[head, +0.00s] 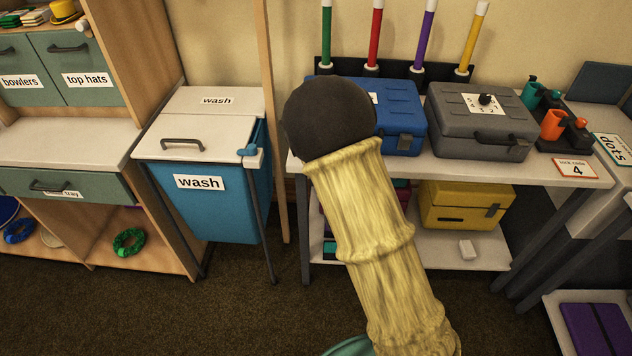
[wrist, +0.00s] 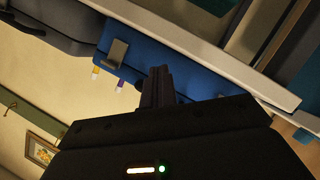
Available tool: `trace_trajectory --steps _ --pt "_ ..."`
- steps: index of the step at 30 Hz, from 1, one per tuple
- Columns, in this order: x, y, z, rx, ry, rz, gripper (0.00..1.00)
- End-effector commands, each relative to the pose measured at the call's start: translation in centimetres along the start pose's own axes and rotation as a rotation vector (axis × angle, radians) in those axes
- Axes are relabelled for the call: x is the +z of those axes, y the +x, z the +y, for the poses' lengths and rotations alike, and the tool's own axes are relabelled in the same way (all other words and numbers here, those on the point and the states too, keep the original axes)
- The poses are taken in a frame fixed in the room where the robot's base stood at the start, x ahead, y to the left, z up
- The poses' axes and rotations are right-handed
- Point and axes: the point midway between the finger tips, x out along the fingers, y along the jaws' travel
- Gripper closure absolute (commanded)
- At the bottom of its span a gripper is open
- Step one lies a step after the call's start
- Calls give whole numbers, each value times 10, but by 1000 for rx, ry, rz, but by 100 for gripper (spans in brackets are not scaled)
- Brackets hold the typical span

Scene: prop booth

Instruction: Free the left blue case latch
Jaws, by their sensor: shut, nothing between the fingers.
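The blue case (head: 402,103) stands on the white table, its left part hidden behind my arm in the head view. One grey latch (head: 405,142) shows on its front, towards the right; it also shows in the wrist view (wrist: 117,52), where the scene appears turned over. The left latch is not visible in either view. My gripper (wrist: 158,74) is shut and empty, with its fingertips in front of the blue case front, to the side of the visible latch away from the grey case. I cannot tell whether the fingertips touch the case.
A grey case (head: 483,120) stands close to the right of the blue one. Coloured wands stand in a black rack (head: 420,74) behind. A yellow case (head: 465,206) is on the lower shelf. A blue wash bin (head: 212,200) stands to the left.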

Motion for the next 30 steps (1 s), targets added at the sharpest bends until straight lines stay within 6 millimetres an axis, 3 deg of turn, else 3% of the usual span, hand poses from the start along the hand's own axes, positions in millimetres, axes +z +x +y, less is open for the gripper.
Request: trace_trajectory --steps 1,10,21,25,30 --pt "14 9 -21 42 -48 40 100" --pt "25 12 -77 364 -335 316 100" --pt "30 -40 -159 786 -642 671 100" --pt "29 -53 -169 855 -679 723 100" --pt "26 -56 -168 866 -684 729 100"
